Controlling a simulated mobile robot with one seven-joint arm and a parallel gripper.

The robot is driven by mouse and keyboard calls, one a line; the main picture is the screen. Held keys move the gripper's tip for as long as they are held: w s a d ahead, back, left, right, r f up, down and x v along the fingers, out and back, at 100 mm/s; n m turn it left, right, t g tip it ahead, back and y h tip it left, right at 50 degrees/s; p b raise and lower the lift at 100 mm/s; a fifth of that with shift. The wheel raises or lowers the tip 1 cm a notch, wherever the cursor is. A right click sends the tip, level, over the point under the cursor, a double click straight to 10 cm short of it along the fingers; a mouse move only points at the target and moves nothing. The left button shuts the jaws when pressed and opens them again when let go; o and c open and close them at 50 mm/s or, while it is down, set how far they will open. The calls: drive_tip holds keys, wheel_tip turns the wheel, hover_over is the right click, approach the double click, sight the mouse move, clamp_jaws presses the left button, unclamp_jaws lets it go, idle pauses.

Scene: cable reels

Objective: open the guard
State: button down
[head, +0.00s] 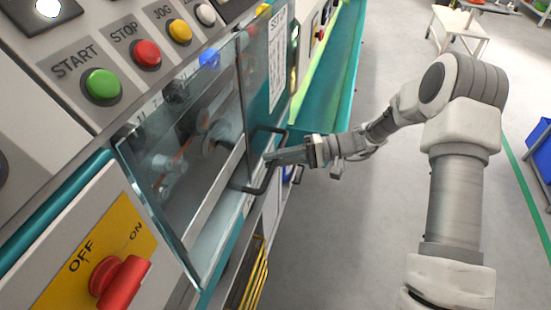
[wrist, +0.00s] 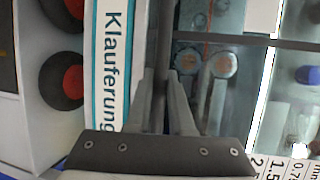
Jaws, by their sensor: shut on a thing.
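The guard (head: 222,112) is a clear pane on the machine front, left of my gripper in the head view. Rollers and an orange cable show through it. I cannot tell whether it stands slightly ajar. Its dark bar handle (head: 271,177) is at the pane's right side. My gripper (head: 268,157) reaches it from the right and is shut on the handle. In the wrist view the handle (wrist: 163,40) runs upright between the fingertips of my gripper (wrist: 166,85).
The panel above has a green START button (head: 102,84), a red STOP button (head: 146,53) and a yellow JOG button (head: 180,31). A red OFF/ON switch (head: 118,281) is at lower left. Grey floor (head: 345,240) right of the machine is clear.

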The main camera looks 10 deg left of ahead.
wheel_tip(320, 180, up, 38)
drive_tip(key=p, duration=1.5)
drive_tip(key=shift+f, duration=0.25)
drive_tip(key=c, duration=0.8)
unclamp_jaws()
drive_tip(key=shift+f, duration=0.1)
drive_tip(key=b+v, duration=0.1)
drive_tip(key=v, duration=1.6)
drive_tip(key=shift+d, duration=0.25)
drive_tip(key=shift+a, duration=0.1)
